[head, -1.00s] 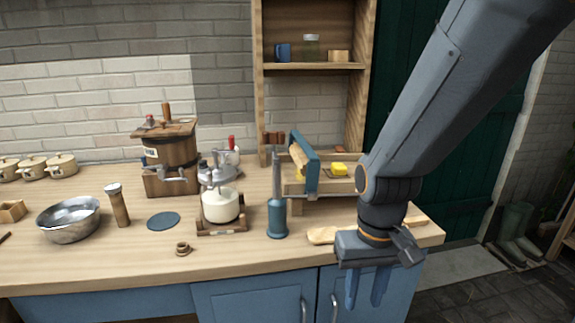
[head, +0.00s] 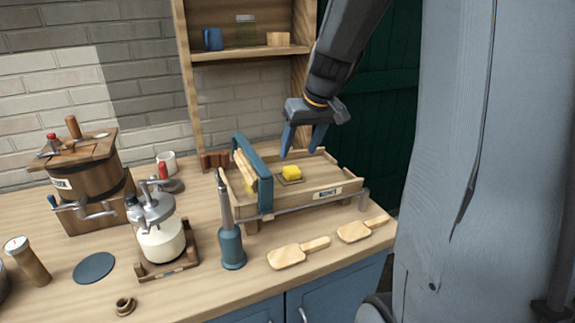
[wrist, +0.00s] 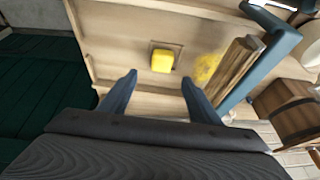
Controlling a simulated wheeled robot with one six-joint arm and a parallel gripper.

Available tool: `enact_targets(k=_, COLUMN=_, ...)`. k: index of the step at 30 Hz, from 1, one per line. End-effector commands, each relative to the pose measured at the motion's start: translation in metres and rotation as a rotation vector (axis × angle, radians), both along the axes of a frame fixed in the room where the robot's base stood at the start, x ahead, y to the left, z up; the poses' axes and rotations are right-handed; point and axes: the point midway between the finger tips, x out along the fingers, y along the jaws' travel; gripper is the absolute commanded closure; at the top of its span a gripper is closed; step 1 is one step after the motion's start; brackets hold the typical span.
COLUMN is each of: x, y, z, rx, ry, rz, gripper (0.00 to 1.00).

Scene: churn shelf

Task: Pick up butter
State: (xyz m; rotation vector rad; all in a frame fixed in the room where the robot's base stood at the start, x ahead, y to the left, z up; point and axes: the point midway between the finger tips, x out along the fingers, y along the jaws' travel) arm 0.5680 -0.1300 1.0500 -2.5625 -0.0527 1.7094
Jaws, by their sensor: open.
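The butter (head: 291,173) is a small yellow block on a thin brown square in the wooden tray (head: 318,192). It also shows in the wrist view (wrist: 162,61), ahead of and between my fingertips. My gripper (head: 302,155) is open and empty, with its two blue fingers pointing down above the tray, close to the butter but apart from it. In the wrist view the open fingers (wrist: 158,80) stand either side of the line to the butter.
A blue tool (head: 231,245) stands upright on the counter in front. Two wooden paddles (head: 290,255) lie before the tray. A shelf (head: 240,55) rises behind.

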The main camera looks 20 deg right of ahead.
Motion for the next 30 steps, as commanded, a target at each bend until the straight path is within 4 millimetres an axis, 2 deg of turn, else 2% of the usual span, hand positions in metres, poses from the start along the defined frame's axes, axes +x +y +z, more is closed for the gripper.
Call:
enact_targets(k=18, x=0.020, y=0.008, z=-0.064, rx=0.001, ry=0.004, rz=0.002, gripper=0.43)
enact_targets(k=28, x=0.023, y=0.008, z=-0.069, rx=0.000, ry=0.001, rz=0.001, gripper=0.43)
enact_targets(k=30, x=0.023, y=0.008, z=-0.069, rx=0.001, ry=0.002, rz=0.001, gripper=0.55)
